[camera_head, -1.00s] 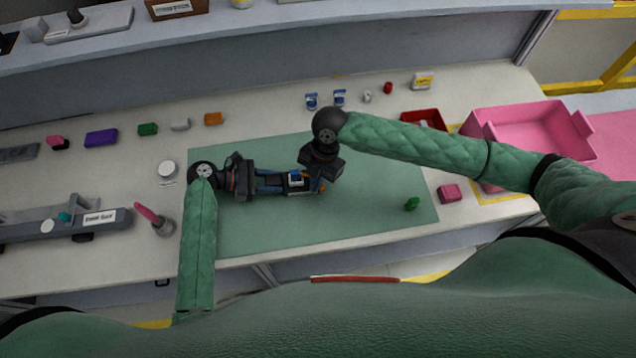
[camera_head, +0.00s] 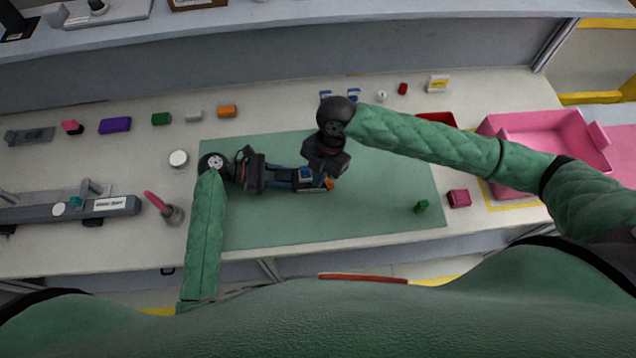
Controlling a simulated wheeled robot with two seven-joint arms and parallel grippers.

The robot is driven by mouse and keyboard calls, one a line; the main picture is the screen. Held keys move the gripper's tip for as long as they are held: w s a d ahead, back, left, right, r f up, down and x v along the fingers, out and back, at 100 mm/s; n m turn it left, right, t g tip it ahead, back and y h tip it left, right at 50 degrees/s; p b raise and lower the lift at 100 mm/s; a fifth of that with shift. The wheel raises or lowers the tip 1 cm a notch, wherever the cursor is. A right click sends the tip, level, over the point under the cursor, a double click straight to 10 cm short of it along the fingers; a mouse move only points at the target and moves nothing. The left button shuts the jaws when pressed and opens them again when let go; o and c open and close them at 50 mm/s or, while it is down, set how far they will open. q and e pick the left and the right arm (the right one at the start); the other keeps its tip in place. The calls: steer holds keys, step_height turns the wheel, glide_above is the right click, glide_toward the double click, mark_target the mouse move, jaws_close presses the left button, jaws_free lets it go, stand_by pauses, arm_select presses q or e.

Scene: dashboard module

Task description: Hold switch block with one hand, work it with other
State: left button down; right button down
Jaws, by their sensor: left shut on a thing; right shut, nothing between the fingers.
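The switch block (camera_head: 308,175) is a small block with blue, white and orange parts, above the green mat (camera_head: 385,215). My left gripper (camera_head: 290,179) comes in from the left and is shut on the block, with its dark fingers along the block's left end. My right gripper (camera_head: 326,178) points down at the block's right end, by the orange part. It is shut with nothing between its fingers. Its tips are partly hidden by its own dark body, so I cannot tell whether they touch the block.
A green block (camera_head: 421,207) lies on the mat's right part, a magenta block (camera_head: 459,198) beside it. A pink bin (camera_head: 545,140) stands at right. A pink-handled tool (camera_head: 158,203) stands left of my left arm. Several small coloured blocks line the back.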

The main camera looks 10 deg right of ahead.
steer(key=shift+v, duration=2.55)
steer(key=c, duration=1.5)
jaws_free()
steer(key=shift+w+r, duration=0.15)
steer(key=shift+o, duration=0.6)
steer(key=shift+s+a+r, duration=0.25)
steer(key=d+f+m+t+h, duration=0.1)
steer(key=f+m, duration=0.2)
steer(key=m, duration=0.3)
steer(key=d+f+m+t, duration=0.1)
steer(key=f+m, duration=0.3)
steer(key=m, duration=0.2)
steer(key=d+f+m+h, duration=0.1)
steer(key=f+m, duration=0.3)
steer(key=m, duration=0.2)
steer(key=shift+w+t+h, duration=0.2)
steer(key=shift+t+h, duration=0.1)
steer(key=shift+t, duration=0.1)
steer(key=shift+c, duration=0.3)
